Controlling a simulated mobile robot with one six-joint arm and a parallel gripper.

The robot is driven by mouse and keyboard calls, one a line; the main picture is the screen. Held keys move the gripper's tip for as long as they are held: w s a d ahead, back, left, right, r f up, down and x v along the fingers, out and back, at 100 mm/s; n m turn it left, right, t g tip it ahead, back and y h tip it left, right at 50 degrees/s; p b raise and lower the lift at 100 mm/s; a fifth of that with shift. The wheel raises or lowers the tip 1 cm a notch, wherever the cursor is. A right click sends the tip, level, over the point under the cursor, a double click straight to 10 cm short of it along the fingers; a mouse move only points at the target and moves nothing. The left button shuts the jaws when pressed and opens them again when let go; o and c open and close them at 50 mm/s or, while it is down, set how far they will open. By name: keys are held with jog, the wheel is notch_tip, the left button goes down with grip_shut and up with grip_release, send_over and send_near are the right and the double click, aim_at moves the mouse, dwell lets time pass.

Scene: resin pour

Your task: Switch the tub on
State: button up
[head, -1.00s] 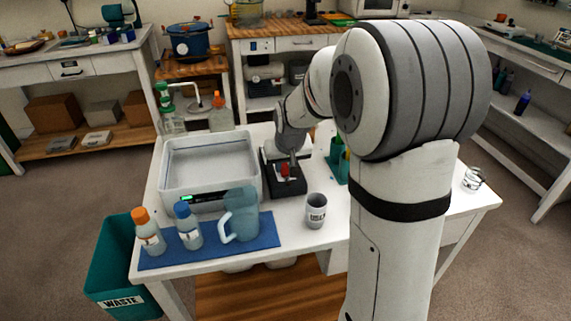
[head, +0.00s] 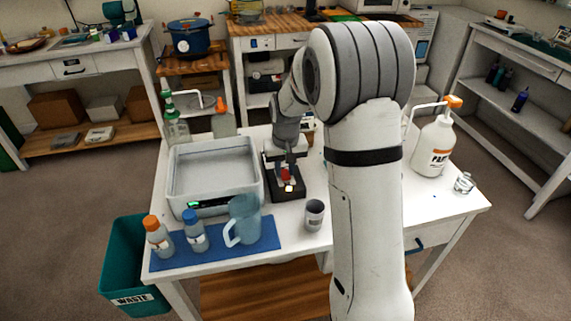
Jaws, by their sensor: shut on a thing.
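The tub (head: 214,165), a pale grey open basin, stands on the white table. A small green-lit display (head: 195,204) shows on its front. Right beside it is a black switch box (head: 290,193) with a red lever (head: 287,174). A small pale-orange light glows on the front of the box. My gripper (head: 286,164) is over the box, pointing down, shut on the red lever. The fingertips are small here and partly blend with the dark box.
A blue mat (head: 268,240) in front of the tub holds two bottles and a blue jug (head: 244,222). A grey cup (head: 314,214) stands right of the mat. A white pump bottle (head: 434,148) and a small jar (head: 464,183) are at right. A teal waste bin (head: 120,280) is at front left.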

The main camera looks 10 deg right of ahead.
aim_at(286, 175)
jog(key=o, duration=1)
jog(key=shift+s+r, duration=0.2)
jog(key=shift+r, duration=1.75)
jog(key=shift+s+r, duration=0.15)
jog(key=shift+r, duration=1.8)
jog(key=shift+t, duration=0.7)
jog(key=s+r+p, duration=0.1)
jog(key=s+r, duration=0.1)
jog(key=s, duration=0.7)
jog(key=s+r+p, duration=0.1)
jog(key=s+r, duration=0.1)
jog(key=s, duration=0.7)
jog(key=s+r+p, duration=0.1)
jog(key=s+r, duration=0.2)
jog(key=s, duration=0.5)
jog(key=shift+s+d+r+p, duration=0.1)
jog(key=shift+s+p, duration=0.2)
jog(key=shift+s, duration=0.1)
